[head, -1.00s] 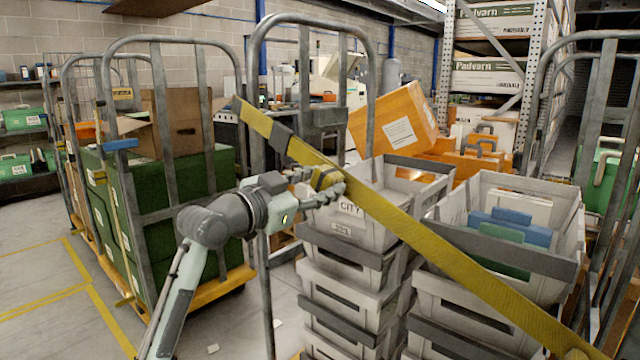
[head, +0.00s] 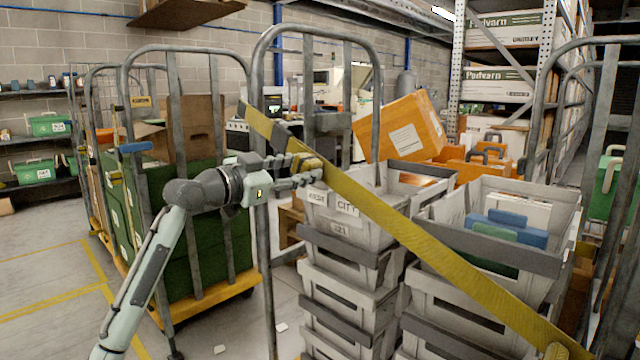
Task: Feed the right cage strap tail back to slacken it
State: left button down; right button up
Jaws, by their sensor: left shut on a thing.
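A yellow strap (head: 415,232) with a dark section near its upper end runs diagonally across the cage front, from the upper left upright down to the lower right. My left gripper (head: 312,172) is shut on a yellow piece of the strap, seemingly its tail, just below the dark section. The fingers hide most of the held piece. The strap's long run looks nearly straight. My right gripper is not in view.
Stacked grey totes (head: 345,235) stand right behind the strap, with more totes (head: 480,245) to the right holding blue and green items. Grey cage frames (head: 262,120) rise close by the gripper. Open floor (head: 50,265) lies at left.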

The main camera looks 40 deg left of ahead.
pick_arm(q)
jog(key=shift+w+a+r, duration=0.1)
jog(key=shift+a+r, duration=0.3)
jog(key=shift+a, duration=0.45)
jog(key=shift+a+r, duration=0.4)
jog(key=shift+a, duration=0.4)
jog(key=c, duration=0.9)
grip_release()
jog(key=shift+a, duration=0.1)
jog(key=shift+o, duration=0.3)
jog(key=shift+f, duration=0.1)
jog(key=s, duration=1.2)
jog(key=shift+a, duration=0.3)
